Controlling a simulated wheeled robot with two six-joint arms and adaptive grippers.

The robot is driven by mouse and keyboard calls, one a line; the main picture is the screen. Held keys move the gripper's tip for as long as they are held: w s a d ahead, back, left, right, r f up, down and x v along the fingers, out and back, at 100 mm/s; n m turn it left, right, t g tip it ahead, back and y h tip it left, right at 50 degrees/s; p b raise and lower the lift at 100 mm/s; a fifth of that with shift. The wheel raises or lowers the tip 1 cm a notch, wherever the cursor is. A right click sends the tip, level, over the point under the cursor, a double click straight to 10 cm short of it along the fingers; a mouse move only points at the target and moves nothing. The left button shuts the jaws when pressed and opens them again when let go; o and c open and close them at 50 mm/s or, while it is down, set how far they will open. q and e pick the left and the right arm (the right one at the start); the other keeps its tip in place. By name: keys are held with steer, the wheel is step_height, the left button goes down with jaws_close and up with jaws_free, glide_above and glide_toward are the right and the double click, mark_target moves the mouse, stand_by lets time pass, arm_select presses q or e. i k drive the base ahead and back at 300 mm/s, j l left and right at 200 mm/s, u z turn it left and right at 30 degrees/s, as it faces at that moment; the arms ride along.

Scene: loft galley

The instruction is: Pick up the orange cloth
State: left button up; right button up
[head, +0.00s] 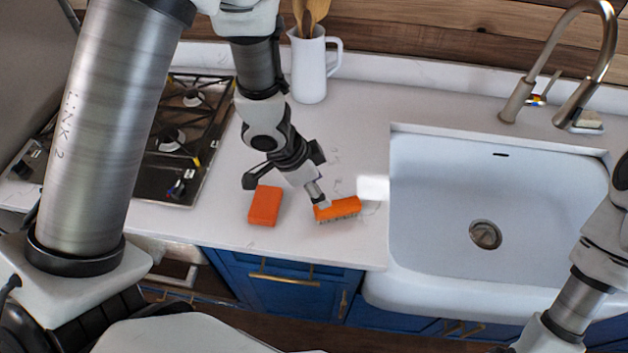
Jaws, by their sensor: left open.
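A flat orange rectangle, which looks like the folded orange cloth (265,206), lies on the white counter between the stove and the sink. My left gripper (286,169) is open, pointing down just above and behind it. One dark finger is spread to the left near the cloth's far edge, the other to the right. The cloth is not between the fingers. My right arm shows at the right edge, but its gripper is out of view.
An orange brush (338,209) with bristles lies right of the cloth; a pale, grey stem reaches from it under my gripper, contact unclear. A white pitcher (309,68) with wooden utensils stands behind. The gas stove (172,139) is left, the white sink (440,204) and faucet (518,99) right.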

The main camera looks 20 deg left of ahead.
mark_target(264, 208)
steer(key=u, duration=1.15)
